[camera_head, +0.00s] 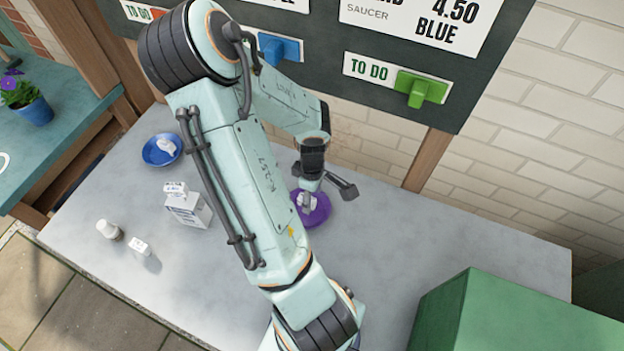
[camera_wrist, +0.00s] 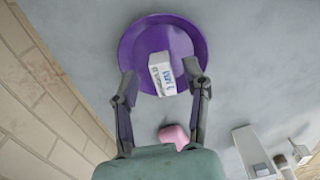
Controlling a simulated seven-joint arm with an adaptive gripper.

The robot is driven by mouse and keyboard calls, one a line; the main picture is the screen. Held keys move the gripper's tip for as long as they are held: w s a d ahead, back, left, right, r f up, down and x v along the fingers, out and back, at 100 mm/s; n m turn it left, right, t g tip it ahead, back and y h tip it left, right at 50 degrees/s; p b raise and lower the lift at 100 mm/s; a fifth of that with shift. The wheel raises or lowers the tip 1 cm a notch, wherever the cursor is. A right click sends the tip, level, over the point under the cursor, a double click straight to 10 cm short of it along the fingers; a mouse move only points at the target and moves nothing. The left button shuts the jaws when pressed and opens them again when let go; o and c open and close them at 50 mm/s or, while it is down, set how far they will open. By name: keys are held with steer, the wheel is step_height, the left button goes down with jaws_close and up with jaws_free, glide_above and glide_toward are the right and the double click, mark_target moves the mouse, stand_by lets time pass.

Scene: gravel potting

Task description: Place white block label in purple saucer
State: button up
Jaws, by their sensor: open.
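The purple saucer (camera_head: 321,215) stands on the grey table below my gripper (camera_head: 325,187), partly hidden by my arm in the head view. It shows whole in the wrist view (camera_wrist: 136,46). A white block label (camera_head: 306,201) with dark blue print lies in the saucer. In the wrist view the block (camera_wrist: 161,74) lies on the saucer's near part, between my gripper's (camera_wrist: 160,80) two spread fingers. A gap shows on the left side of the block; the right finger is close to it, and I cannot tell if they touch.
A blue saucer (camera_head: 153,156) with a white piece stands at the left. A white box (camera_head: 189,211) has a small white block (camera_head: 175,188) on top. A white bottle (camera_head: 108,229) and another white block (camera_head: 140,246) are nearer. A pink object (camera_wrist: 174,135) lies near the purple saucer.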

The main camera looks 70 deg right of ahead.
mark_target(312, 200)
step_height(312, 200, up, 11)
steer(key=w+a+r+t+y, duration=0.1)
steer(key=w+a+r, duration=0.15)
steer(key=a, duration=0.35)
steer(key=w+a+r+y, duration=0.1)
steer(key=w+a, duration=0.3)
steer(key=a, duration=0.3)
steer(key=s+a+r, duration=0.2)
steer(key=a, duration=0.4)
steer(key=s+a+r+n+g+h, duration=0.1)
steer(key=s+a+r, duration=0.1)
steer(key=a, duration=0.4)
steer(key=shift+s+a+r, duration=0.25)
steer(key=shift+s+a, duration=0.1)
steer(key=shift+a, duration=0.05)
